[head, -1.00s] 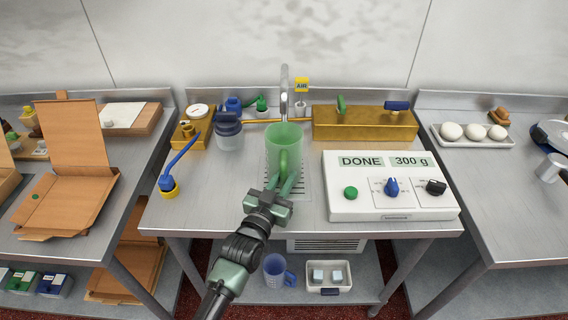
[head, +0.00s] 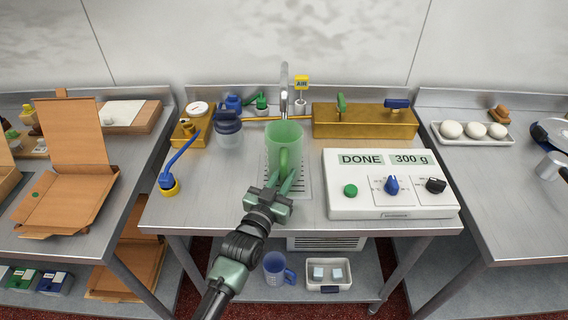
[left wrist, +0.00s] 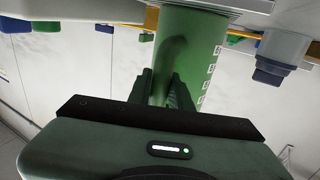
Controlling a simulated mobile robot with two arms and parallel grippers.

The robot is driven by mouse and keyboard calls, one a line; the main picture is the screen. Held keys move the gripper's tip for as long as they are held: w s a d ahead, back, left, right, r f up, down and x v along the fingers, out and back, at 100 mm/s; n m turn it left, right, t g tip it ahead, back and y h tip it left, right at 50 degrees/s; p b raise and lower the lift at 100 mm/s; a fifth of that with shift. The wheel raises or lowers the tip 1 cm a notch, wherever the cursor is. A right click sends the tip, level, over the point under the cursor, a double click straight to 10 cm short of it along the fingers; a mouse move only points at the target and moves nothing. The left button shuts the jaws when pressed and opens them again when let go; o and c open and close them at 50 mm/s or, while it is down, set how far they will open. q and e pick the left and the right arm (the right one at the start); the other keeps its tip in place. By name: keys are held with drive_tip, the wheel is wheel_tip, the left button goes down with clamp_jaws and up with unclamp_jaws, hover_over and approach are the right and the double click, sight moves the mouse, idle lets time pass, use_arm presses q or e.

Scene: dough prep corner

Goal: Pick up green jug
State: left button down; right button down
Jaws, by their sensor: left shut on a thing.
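The green jug (head: 285,140) is a tall, translucent green vessel, upright at the slotted drain plate under the tap. Its handle faces me. My left gripper (head: 285,183) reaches in from the front and is shut on the handle. In the left wrist view, the jug (left wrist: 194,50), with white marks down its side, stands just beyond my left gripper (left wrist: 163,88), and its end is cut off at the top. I cannot tell whether the jug's base touches the plate. My right gripper is not in view.
The tap (head: 284,85) stands close behind the jug. A white scale (head: 390,205) reading "DONE 300 g" is to the right. A brass box (head: 365,122) stands behind the scale.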

sight(282, 171)
use_arm(q)
drive_tip(key=shift+r, duration=0.1)
drive_tip(key=shift+r, duration=0.5)
wheel_tip(282, 171, up, 2)
drive_tip(key=shift+r+b, duration=0.15)
drive_tip(key=shift+b, duration=0.4)
drive_tip(key=b+v, duration=0.4)
drive_tip(key=v, duration=1.4)
drive_tip(key=shift+r, duration=0.1)
wheel_tip(282, 171, up, 4)
drive_tip(key=p, duration=0.4)
drive_tip(key=shift+p, duration=0.4)
